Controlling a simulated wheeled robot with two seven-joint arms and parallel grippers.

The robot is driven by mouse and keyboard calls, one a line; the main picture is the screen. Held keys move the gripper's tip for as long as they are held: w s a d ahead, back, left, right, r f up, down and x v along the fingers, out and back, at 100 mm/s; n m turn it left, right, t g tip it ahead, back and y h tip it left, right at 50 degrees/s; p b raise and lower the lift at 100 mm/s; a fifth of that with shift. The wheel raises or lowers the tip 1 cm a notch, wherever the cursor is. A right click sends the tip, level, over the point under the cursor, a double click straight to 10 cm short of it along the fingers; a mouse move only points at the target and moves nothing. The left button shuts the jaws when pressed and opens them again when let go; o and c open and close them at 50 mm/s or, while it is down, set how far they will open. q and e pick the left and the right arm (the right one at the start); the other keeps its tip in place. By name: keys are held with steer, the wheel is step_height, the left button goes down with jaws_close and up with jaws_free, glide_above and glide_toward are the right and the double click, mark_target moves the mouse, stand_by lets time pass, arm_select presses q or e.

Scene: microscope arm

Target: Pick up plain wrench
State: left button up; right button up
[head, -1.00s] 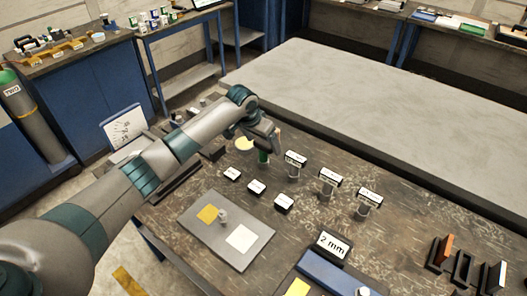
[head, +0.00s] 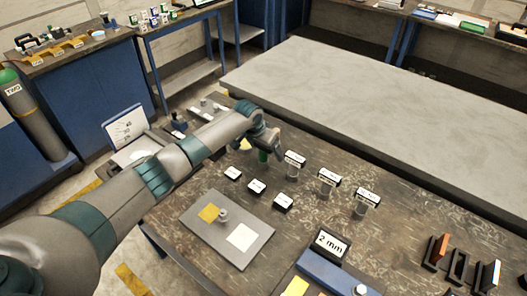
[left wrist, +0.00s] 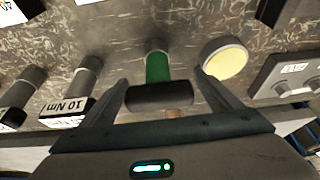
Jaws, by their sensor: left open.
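The tool that looks like the plain wrench (left wrist: 158,68) has a green shaft and a black crosspiece, with no label that I can see. It stands upright on the bench, and its green part (head: 263,155) shows just below my left gripper (head: 268,143) in the head view. In the left wrist view my left gripper (left wrist: 161,80) is open, with one finger on each side of the tool and a gap to it. A small brown part shows behind the black crosspiece. My right gripper is not in view.
Similar grey-shafted tools with labelled heads (head: 330,178) stand in a row to the right, one marked 10 Nm (left wrist: 68,107). A pale yellow disc (left wrist: 225,62) lies close beside the tool. Small black label blocks (head: 257,187) and a grey tray (head: 220,252) lie nearer.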

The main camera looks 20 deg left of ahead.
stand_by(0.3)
arm_select(q)
steer(key=c, duration=1.5)
steer(key=shift+o, duration=0.2)
steer(key=shift+r, duration=0.15)
step_height(320, 180, up, 9)
steer(key=b, duration=0.3)
steer(key=shift+f, duration=0.2)
steer(key=shift+r, duration=0.6)
